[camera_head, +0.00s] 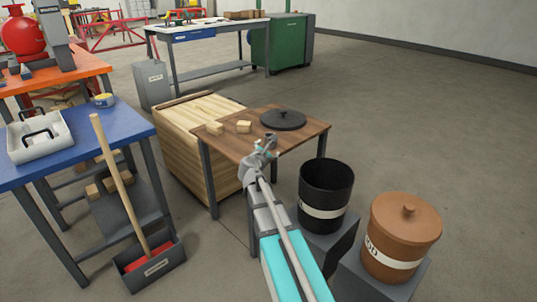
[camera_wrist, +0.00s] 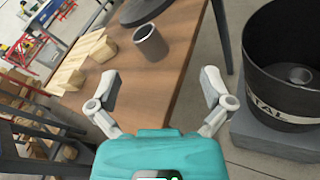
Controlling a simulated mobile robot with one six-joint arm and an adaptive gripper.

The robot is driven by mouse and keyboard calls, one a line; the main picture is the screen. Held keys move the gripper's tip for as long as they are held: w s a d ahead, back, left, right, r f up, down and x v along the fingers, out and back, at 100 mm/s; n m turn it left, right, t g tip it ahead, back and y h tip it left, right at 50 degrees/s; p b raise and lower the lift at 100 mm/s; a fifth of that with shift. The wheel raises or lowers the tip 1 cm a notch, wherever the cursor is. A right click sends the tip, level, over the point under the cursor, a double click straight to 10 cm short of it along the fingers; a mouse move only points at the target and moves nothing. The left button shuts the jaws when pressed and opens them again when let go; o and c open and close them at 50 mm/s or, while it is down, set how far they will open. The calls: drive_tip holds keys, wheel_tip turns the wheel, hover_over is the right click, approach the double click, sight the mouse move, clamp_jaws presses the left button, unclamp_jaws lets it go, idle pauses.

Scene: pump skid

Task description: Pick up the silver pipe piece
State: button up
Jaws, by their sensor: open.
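The silver pipe piece (camera_wrist: 150,43) is a short grey hollow cylinder. In the wrist view it stands upright on the brown wooden table, near the table's edge. My gripper (camera_wrist: 160,88) is open and empty, with its two fingers apart and the pipe piece ahead, roughly between them in the picture. In the head view my gripper (camera_head: 265,147) is at the near part of the wooden table (camera_head: 232,142), and it largely hides the pipe piece there.
Wood blocks (camera_head: 244,126) and a round black lid (camera_head: 283,119) lie on the table. A black bin (camera_head: 325,184) with a white label stands to the right, and a lidded brown bin (camera_head: 404,228) beyond it. A blue table (camera_head: 80,150) stands at the left.

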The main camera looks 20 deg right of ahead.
sight(267, 141)
drive_tip(key=w+f+n+t+y+b, duration=0.1)
drive_tip(key=w+f+n+t+b, duration=0.1)
drive_tip(key=w+f+n+b, duration=0.2)
drive_tip(key=shift+f+n+t+b, duration=0.35)
drive_tip(key=shift+n+b, duration=0.5)
drive_tip(key=shift+n, duration=0.65)
drive_tip(key=shift+w+r, duration=0.1)
drive_tip(key=shift+w, duration=0.05)
drive_tip(key=x, duration=0.7)
drive_tip(key=shift+w+d, duration=0.25)
drive_tip(key=shift+w, duration=0.1)
drive_tip(key=shift+w+d, duration=0.15)
drive_tip(key=shift+w, duration=0.1)
drive_tip(key=shift+x, duration=2.6)
drive_tip(key=shift+s+d, duration=0.1)
drive_tip(key=shift+d, duration=0.1)
